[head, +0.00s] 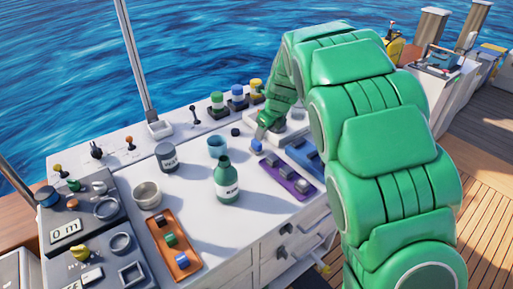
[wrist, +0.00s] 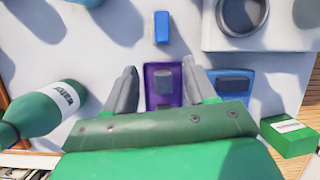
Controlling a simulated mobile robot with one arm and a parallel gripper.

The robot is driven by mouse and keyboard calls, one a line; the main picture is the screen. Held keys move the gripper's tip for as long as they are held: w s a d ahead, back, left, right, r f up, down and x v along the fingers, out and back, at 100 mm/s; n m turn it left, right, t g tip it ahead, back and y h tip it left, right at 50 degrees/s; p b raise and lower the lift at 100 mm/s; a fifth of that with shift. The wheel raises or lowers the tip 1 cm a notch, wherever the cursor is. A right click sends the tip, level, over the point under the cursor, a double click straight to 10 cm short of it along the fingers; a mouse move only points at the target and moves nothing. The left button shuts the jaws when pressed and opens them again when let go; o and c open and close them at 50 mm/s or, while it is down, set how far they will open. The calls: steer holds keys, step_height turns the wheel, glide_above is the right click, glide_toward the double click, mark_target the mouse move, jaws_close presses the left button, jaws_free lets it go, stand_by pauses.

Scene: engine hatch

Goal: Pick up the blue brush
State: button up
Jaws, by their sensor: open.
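A small blue block-like piece, which may be the blue brush (head: 257,146), lies on the white worktop just beyond the purple tray (head: 284,180). No bristles can be made out. In the wrist view the blue piece (wrist: 162,27) is at the top centre, ahead of the fingertips and apart from them. My gripper (wrist: 159,68) is open and empty, with the purple tray and a grey block showing between and beneath its fingers. In the head view my gripper (head: 263,129) is low over the worktop near the blue piece. Another small blue block (head: 182,260) sits in the orange tray (head: 165,230).
A green bottle (head: 226,183) stands left of the purple tray, with a blue cup (head: 217,147) behind it. A blue tray (head: 305,155) lies right of the purple one. A raised white panel with a round socket (wrist: 241,15) is at the right. Bare worktop lies left of the blue piece.

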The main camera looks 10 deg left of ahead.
mark_target(257, 142)
steer(key=shift+m, duration=0.9)
steer(key=shift+w+a+f, duration=0.8)
steer(key=shift+a+f, duration=0.1)
steer(key=shift+f, duration=0.2)
steer(key=shift+w+a+f, duration=0.75)
steer(key=shift+a+f, duration=0.1)
steer(key=shift+f, duration=0.25)
steer(key=shift+d+x, duration=0.15)
steer(key=shift+x, duration=1.15)
steer(key=shift+d+x, duration=0.15)
steer(key=shift+x, duration=1.15)
steer(key=shift+w, duration=0.2)
steer(key=c, duration=0.9)
